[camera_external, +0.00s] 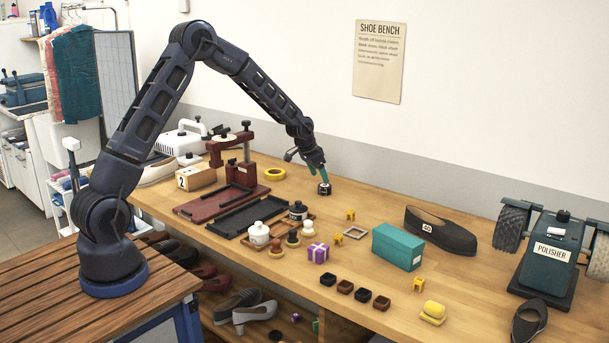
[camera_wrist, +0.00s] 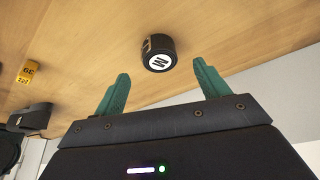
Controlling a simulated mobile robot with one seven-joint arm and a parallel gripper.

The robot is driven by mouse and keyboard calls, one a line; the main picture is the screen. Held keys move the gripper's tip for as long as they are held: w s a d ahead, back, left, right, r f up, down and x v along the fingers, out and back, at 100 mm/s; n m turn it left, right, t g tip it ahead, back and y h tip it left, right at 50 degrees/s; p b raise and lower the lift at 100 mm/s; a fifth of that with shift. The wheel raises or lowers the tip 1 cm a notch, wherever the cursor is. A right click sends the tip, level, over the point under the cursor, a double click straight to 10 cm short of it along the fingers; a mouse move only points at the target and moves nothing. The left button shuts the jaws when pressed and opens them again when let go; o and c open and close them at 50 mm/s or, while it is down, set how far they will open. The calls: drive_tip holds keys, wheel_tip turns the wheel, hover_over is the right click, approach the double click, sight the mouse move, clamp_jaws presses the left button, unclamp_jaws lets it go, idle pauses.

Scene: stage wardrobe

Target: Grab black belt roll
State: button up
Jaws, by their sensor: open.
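The black belt roll (camera_wrist: 152,42) is a small dark cylinder with a white disc marked with a letter on its end. It lies on the wooden bench top, just beyond and between my green fingertips in the wrist view. In the external view the roll (camera_external: 324,189) sits right below my gripper (camera_external: 317,167). My gripper (camera_wrist: 161,70) is open and nothing is between its fingers. Whether a fingertip touches the roll cannot be told.
A dark red press (camera_external: 230,150) stands to the left. A teal box (camera_external: 397,247) and a dark shoe (camera_external: 440,235) stand to the right. Bench around the roll is clear.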

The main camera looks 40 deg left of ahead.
sight(324, 185)
drive_tip(key=shift+x, duration=3.05)
drive_tip(key=c, duration=1.1)
drive_tip(key=shift+r, duration=0.1)
